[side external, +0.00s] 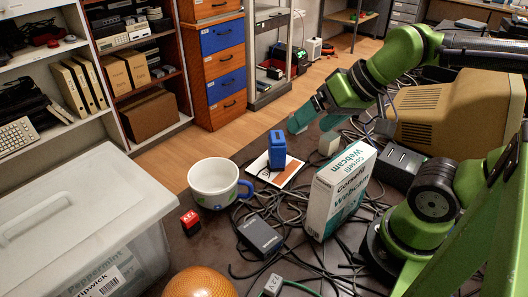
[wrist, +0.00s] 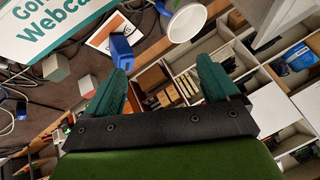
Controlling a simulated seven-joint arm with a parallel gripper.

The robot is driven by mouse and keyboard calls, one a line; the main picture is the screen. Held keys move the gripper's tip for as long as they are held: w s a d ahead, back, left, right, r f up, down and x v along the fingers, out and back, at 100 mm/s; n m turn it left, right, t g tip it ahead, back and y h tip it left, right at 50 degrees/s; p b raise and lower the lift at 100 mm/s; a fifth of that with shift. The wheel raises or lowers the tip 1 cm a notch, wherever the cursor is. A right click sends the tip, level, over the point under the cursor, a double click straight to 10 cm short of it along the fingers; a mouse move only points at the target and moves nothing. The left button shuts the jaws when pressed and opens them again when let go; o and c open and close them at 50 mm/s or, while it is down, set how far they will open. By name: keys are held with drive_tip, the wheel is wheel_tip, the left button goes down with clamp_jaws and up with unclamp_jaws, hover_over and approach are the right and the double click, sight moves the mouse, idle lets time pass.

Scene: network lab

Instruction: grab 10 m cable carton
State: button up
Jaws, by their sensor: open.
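I cannot make out a carton marked as 10 m cable in either view. The one carton standing on the table is a white and teal webcam box (side external: 338,192), upright among the cables; its lettered side also shows at the upper left of the wrist view (wrist: 62,27). My gripper (side external: 315,122) is above the far side of the table, up and behind the webcam box and apart from it. In the wrist view its teal fingers (wrist: 163,72) are spread wide with nothing between them.
A blue object (side external: 277,151) stands by a white-and-orange card (side external: 262,170). A white mug (side external: 213,178), a red-black block (side external: 190,222), a dark adapter (side external: 260,236) and an orange ball (side external: 199,283) are nearby. A lidded bin (side external: 60,205) stands left. A beige monitor (side external: 432,108) stands right.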

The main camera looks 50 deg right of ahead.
idle(0.4)
drive_tip(key=w+d+f+n+g+h, duration=0.1)
drive_tip(key=w+d+f, duration=0.3)
drive_tip(key=d, duration=0.5)
drive_tip(key=w+d+f+g+h, duration=0.1)
drive_tip(key=w+d+f, duration=0.1)
drive_tip(key=w+d, duration=0.65)
drive_tip(key=w+d+f+n+g+h, duration=0.1)
drive_tip(key=w+d+f, duration=0.25)
drive_tip(key=d, duration=0.75)
drive_tip(key=x, duration=1)
drive_tip(key=shift+w+a, duration=0.3)
drive_tip(key=shift+w, duration=0.1)
drive_tip(key=shift+x, duration=2.7)
drive_tip(key=shift+d, duration=0.15)
drive_tip(key=c, duration=1.1)
